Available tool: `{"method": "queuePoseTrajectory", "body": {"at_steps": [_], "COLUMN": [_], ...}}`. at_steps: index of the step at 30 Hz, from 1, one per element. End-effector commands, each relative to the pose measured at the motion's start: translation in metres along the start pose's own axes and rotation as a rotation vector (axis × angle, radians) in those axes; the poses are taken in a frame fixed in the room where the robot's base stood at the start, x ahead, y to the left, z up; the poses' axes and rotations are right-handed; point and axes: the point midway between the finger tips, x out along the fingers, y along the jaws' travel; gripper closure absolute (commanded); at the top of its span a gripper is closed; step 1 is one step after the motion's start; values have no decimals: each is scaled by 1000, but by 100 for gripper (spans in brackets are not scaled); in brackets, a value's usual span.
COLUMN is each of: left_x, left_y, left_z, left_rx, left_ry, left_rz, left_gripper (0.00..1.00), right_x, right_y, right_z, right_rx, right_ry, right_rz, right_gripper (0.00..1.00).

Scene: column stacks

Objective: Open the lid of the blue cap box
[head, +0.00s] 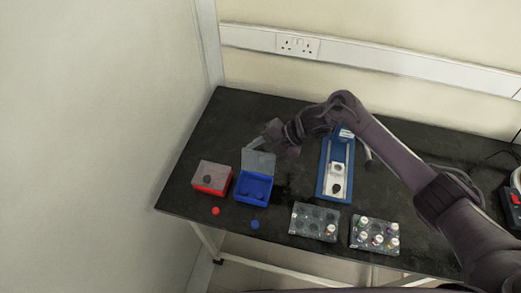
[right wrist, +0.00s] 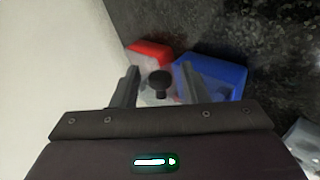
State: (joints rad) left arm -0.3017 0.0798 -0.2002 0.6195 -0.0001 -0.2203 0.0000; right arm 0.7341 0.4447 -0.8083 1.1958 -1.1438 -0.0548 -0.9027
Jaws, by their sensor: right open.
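The blue cap box (head: 254,188) stands on the black table, left of centre. Its clear greyish lid (head: 258,162) is raised at the back edge and stands nearly upright, so the inside shows from above. My right gripper (head: 257,143) is open just behind the top of the raised lid. In the right wrist view, the lid's dark knob (right wrist: 160,84) shows between the open fingers (right wrist: 160,68), and the blue box (right wrist: 218,76) lies beyond. I cannot tell whether a finger touches the lid. My left gripper is out of view.
A red box (head: 211,178) with a closed lid stands just left. A red cap (head: 215,211) and a blue cap (head: 255,224) lie near the front edge. Two vial racks (head: 314,222) (head: 374,236) stand front right. A blue-and-white device (head: 336,170) stands beneath my right arm.

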Motion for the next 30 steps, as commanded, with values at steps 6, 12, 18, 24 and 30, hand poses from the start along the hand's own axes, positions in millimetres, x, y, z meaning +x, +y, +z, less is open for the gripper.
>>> {"method": "queuePoseTrajectory", "body": {"at_steps": [6,12,18,24,30], "left_x": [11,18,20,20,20], "left_y": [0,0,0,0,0], "left_z": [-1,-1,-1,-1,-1], "left_rx": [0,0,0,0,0], "left_ry": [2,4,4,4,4], "left_rz": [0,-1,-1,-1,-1], "left_gripper": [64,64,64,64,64], "right_x": [-31,-62,-75,-76,-75], "right_y": [-2,-2,-1,0,0], "right_z": [2,2,1,1,1], "right_rx": [-3,-2,0,0,1], "right_ry": [-5,-4,-1,0,-1], "right_rz": [-1,-1,-1,-1,-1], "right_gripper": [60,60,60,60,60]}}
